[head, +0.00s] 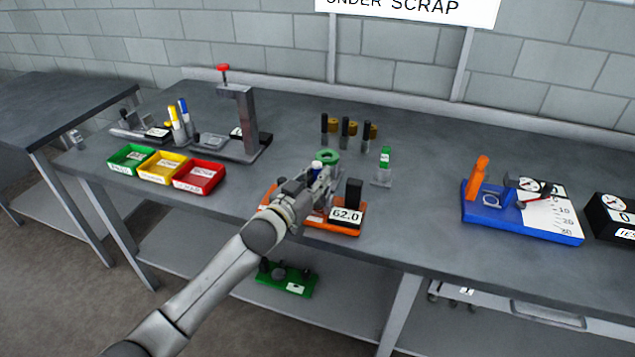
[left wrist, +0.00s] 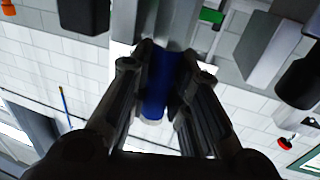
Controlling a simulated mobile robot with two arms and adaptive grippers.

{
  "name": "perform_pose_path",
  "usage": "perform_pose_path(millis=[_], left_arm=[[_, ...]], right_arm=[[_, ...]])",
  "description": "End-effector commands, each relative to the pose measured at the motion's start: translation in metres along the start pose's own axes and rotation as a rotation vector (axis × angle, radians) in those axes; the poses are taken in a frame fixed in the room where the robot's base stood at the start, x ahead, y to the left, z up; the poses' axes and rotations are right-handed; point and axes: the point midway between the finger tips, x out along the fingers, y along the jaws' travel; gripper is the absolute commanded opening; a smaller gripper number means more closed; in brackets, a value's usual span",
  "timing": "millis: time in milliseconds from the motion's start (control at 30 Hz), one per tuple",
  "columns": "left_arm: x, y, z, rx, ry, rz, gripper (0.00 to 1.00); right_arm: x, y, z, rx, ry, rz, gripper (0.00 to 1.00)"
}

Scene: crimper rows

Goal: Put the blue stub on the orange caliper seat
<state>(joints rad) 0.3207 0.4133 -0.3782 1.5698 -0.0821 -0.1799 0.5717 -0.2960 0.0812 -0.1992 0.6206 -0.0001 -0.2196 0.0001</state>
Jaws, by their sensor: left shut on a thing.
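The blue stub (head: 316,166) has a pale end and stands up between the fingers of my left gripper (head: 318,178) in the head view. In the left wrist view the left gripper (left wrist: 167,62) is shut on the blue stub (left wrist: 157,88), with a finger on each side. The orange caliper seat (head: 345,231) has a dark upright block and a display reading 62.0. It lies at the bench's front edge, under and beside my left gripper, which hides much of it. I cannot tell whether the stub touches it. My right gripper is not in view.
A green ring-shaped part (head: 328,156) is just behind the gripper. A small stand with a green top (head: 384,166) is to its right. Green, yellow and red bins (head: 201,177) and a press (head: 240,120) are left. A blue gauge base (head: 520,222) is right, with clear bench between.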

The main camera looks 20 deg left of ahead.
Motion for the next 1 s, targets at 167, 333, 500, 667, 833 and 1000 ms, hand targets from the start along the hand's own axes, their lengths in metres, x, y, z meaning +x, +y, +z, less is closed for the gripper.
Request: perform_pose_path(millis=[167, 333, 500, 667, 833, 1000], left_arm=[[0.0, 0.0, -0.001, 0.001, 0.001, 0.0, 0.0], [0.0, 0.0, 0.003, 0.001, 0.001, 0.0, 0.0], [0.0, 0.0, 0.003, 0.001, -0.001, 0.0, 0.38], [0.0, 0.0, 0.003, 0.001, -0.001, 0.0, 0.4], [0.0, 0.0, 0.002, 0.001, -0.001, 0.0, 0.4], [-0.008, 0.0, 0.002, 0.0, -0.003, 0.0, 0.4]], right_arm=[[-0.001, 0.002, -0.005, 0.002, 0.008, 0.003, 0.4], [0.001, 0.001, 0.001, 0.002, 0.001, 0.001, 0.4], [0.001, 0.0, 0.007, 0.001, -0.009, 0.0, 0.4], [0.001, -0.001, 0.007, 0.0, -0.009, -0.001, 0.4], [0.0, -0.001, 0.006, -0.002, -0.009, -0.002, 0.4], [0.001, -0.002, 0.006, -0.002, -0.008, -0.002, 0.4]])
